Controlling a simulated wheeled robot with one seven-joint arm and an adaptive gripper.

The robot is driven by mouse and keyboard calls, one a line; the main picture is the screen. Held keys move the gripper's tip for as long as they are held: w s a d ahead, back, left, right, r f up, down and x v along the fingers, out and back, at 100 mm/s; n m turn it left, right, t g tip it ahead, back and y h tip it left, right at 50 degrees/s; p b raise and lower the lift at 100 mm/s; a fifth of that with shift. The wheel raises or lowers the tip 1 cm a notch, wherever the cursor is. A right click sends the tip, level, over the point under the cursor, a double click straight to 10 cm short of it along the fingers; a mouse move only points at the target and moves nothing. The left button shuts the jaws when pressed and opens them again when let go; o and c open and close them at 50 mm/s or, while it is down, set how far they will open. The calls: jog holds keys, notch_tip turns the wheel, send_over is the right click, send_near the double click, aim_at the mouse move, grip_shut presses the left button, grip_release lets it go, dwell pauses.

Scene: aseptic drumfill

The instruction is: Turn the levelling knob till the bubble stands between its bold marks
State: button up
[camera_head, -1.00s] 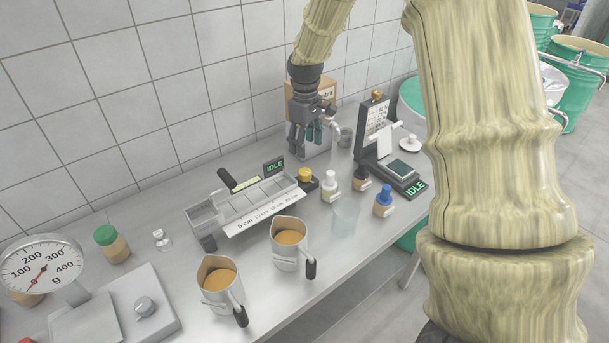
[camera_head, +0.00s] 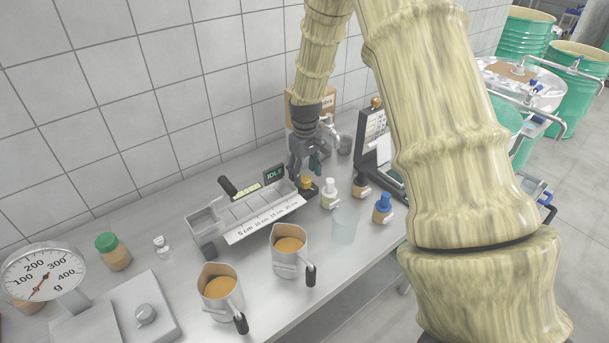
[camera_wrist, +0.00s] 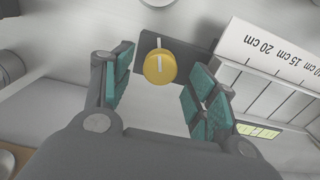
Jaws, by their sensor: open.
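The yellow levelling knob (camera_head: 306,182) has a white line on top and sits on a dark block at the right end of the trough-like instrument (camera_head: 262,224). In the wrist view the knob (camera_wrist: 159,67) shows between the teal finger pads, with a gap on each side. My gripper (camera_head: 307,168) is open and points down just above the knob; it also shows in the wrist view (camera_wrist: 161,78). The yellow-green bubble vial (camera_head: 246,188) is on the instrument's back left, and in the wrist view (camera_wrist: 257,131) at the right edge. The bubble's place between the marks is too small to tell.
A display (camera_head: 274,174) reading IDLE stands behind the trough. A white-capped bottle (camera_head: 329,194), a brown bottle and a blue-capped bottle (camera_head: 382,208) stand right of the knob. Two jugs (camera_head: 289,249) stand in front. A tiled wall is behind.

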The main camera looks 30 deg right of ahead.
jog(key=shift+f, duration=1.15)
jog(key=c, duration=1)
jog(key=shift+p, duration=0.3)
jog(key=shift+c, duration=0.2)
